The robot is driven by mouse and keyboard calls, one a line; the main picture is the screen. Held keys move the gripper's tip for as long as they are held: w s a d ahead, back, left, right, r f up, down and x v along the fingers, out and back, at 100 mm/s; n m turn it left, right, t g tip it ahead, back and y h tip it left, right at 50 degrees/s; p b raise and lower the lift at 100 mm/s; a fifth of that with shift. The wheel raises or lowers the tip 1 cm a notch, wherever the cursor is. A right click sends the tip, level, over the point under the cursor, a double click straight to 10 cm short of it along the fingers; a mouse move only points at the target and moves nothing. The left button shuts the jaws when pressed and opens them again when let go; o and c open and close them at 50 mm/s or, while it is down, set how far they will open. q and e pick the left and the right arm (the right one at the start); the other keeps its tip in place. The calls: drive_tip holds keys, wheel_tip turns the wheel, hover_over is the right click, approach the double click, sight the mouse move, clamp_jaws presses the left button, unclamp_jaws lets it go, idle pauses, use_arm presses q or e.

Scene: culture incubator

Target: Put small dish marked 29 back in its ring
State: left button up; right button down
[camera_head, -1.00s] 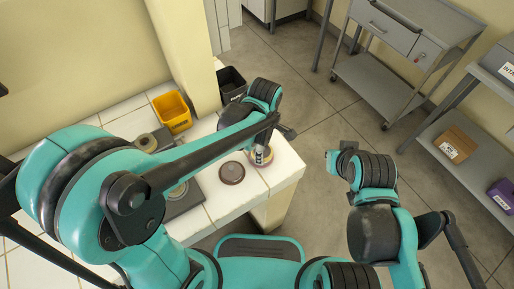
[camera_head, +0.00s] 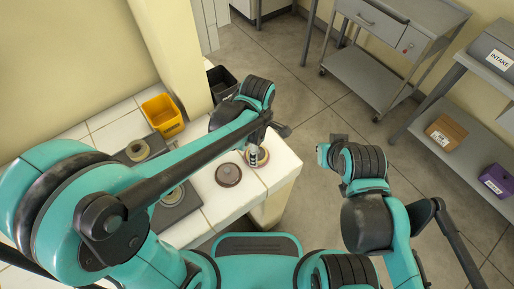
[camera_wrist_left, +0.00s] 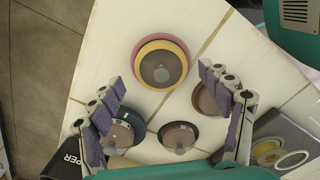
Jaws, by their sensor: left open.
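My left gripper (camera_head: 256,150) is over the right end of the white tiled counter. In the left wrist view its purple-padded fingers (camera_wrist_left: 160,82) are spread apart with nothing between the pads. A round dish with yellow and pink rims (camera_wrist_left: 160,62) lies beyond the fingertips. A brown dish (camera_wrist_left: 204,99) is beside the right finger, and it also shows in the head view (camera_head: 229,174). A dark-rimmed dish (camera_wrist_left: 122,134) is by the left finger and a smaller dark dish (camera_wrist_left: 179,136) is nearby. No number 29 is readable. My right gripper (camera_head: 329,147) hangs over the floor, its fingers unclear.
A grey tray with round rings (camera_head: 187,207) lies on the counter, partly hidden by my left arm; it also shows in the wrist view (camera_wrist_left: 292,139). A yellow bin (camera_head: 162,114) and black bin (camera_head: 222,82) stand behind. A grey cart (camera_head: 385,65) stands beyond open floor.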

use_arm(q)
wheel_tip(320, 180, up, 10)
drive_tip(key=p, duration=0.3)
drive_tip(key=s+a+r+m+t, duration=0.1)
drive_tip(key=s+a+m+t, duration=0.1)
drive_tip(key=a+m, duration=0.6)
drive_tip(key=s+a+r+m+t, duration=0.1)
drive_tip(key=s+a+m+t, duration=0.2)
drive_tip(key=a, duration=0.7)
drive_tip(key=shift+s+m+t, duration=0.15)
drive_tip(key=shift+m+t, duration=0.95)
drive_tip(key=shift+m, duration=1.3)
drive_tip(key=shift+r, duration=0.1)
